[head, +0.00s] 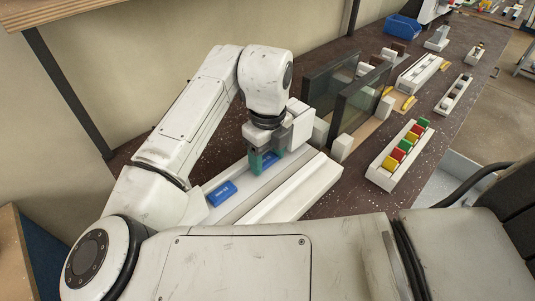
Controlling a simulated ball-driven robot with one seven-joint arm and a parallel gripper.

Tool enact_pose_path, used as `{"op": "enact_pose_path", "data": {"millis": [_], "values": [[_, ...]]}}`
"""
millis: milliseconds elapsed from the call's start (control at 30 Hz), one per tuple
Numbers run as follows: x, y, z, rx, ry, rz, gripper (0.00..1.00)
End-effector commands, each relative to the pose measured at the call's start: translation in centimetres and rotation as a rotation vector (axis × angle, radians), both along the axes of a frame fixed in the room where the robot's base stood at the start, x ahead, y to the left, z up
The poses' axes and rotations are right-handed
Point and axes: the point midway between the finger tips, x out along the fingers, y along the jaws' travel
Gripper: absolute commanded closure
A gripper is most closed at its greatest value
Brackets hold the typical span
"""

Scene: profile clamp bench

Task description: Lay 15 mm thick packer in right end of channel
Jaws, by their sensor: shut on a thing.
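The white channel (283,180) lies on the dark bench just in front of my arm. A blue packer (222,193) with white lettering too small to read lies in its left part. My gripper (262,166) is shut on a second blue packer (271,158), low over the channel's right half. The teal fingers hide part of this packer and its marking. I cannot tell whether it touches the channel floor.
Dark-framed clear panels (358,98) with white blocks stand right of the channel. A white rack (377,176) of green, red and yellow blocks lies further right. A blue bin (403,27) stands at the far end. Bare bench (345,195) shows between channel and rack.

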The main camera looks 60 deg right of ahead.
Motion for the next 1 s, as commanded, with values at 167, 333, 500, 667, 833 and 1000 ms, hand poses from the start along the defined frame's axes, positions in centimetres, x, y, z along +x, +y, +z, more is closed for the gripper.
{"op": "enact_pose_path", "data": {"millis": [167,333,500,667,833,1000], "values": [[0.01,0.00,0.05,0.000,0.000,0.000,0.26],[0.00,-0.02,0.05,-0.001,-0.001,0.000,0.10],[-0.02,-0.09,0.05,-0.002,0.000,0.000,0.08],[-0.03,-0.15,0.05,-0.003,0.000,-0.001,0.08],[-0.05,-0.18,0.05,-0.005,-0.001,-0.001,0.08],[-0.06,-0.21,0.25,-0.005,-0.001,-0.002,0.08]]}}
